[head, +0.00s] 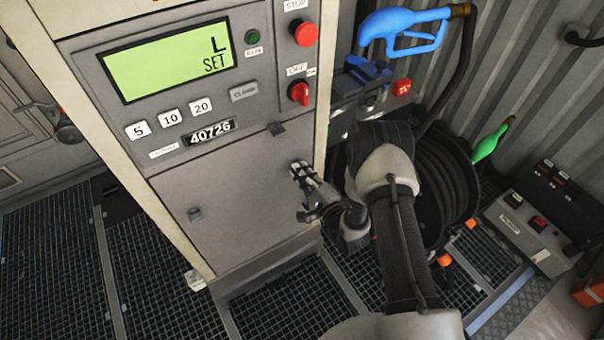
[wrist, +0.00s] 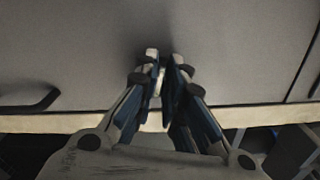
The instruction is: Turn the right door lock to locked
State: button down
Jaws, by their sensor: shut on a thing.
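The grey lower door (head: 235,190) of the fuel cabinet fills the space under the display panel. My gripper (head: 300,172) is at the right side of this door, its fingertips against or very close to the panel. In the wrist view my gripper (wrist: 162,66) has its fingers drawn together on a small piece at the door face, which appears to be the right door lock. The fingers hide most of it, so its turned position cannot be told. A small dark latch (head: 194,214) sits on the door's left side, apart from my gripper.
Above the door are a green display (head: 168,62), several buttons and a red rotary switch (head: 299,94). A blue nozzle (head: 405,30), a hose reel (head: 445,185) and a green nozzle (head: 490,142) are to the right. A grey control box (head: 535,225) stands at far right. Floor grating lies below.

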jog(key=shift+n+b, duration=0.5)
jog(key=shift+n, duration=1)
jog(key=c, duration=1.7)
grip_release()
jog(key=v, duration=1.2)
